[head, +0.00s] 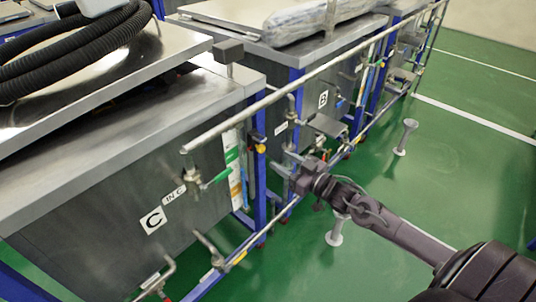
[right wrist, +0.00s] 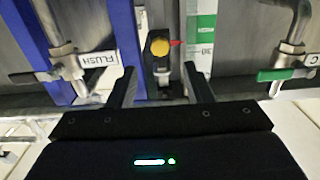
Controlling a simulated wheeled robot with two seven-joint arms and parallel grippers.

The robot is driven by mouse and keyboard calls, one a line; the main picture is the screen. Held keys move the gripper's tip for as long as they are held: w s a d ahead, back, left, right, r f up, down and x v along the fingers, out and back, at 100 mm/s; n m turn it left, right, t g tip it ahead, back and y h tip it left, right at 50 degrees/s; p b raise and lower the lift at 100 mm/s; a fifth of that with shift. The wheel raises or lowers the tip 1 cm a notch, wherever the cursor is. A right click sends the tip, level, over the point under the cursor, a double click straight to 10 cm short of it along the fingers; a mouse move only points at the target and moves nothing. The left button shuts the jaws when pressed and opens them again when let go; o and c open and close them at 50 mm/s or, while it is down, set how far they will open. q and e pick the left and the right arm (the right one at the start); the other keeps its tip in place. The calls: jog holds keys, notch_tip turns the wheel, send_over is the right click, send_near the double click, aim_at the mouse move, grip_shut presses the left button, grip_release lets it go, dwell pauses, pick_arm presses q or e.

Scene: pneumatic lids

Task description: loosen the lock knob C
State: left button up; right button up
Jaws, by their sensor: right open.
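A yellow knob (right wrist: 161,47) on a black body, likely lock knob C, sits by the blue post in the right wrist view. It also shows small in the head view as a yellow spot (head: 261,148) beside the tank marked C (head: 100,220). My right gripper (right wrist: 160,82) is open, with its two fingers apart on either side of the knob's line and nothing between them. In the head view my right gripper (head: 288,172) is in front of the blue frame, to the lower right of the knob. Contact with the knob does not show. My left gripper is not in view.
A green-handled valve (right wrist: 288,73) is right of the knob, and a FLUSH valve (right wrist: 62,68) is left. A long metal rail (head: 300,80) runs along the tanks. Black hose (head: 75,55) lies on the lid. Metal floor posts (head: 404,138) stand on the open green floor (head: 455,160).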

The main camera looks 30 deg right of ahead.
aim_at(263, 149)
jog(key=x, duration=0.6)
jog(key=shift+w+a, duration=0.25)
jog(key=shift+w, duration=0.1)
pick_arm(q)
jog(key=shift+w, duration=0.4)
pick_arm(e)
jog(key=c, duration=1)
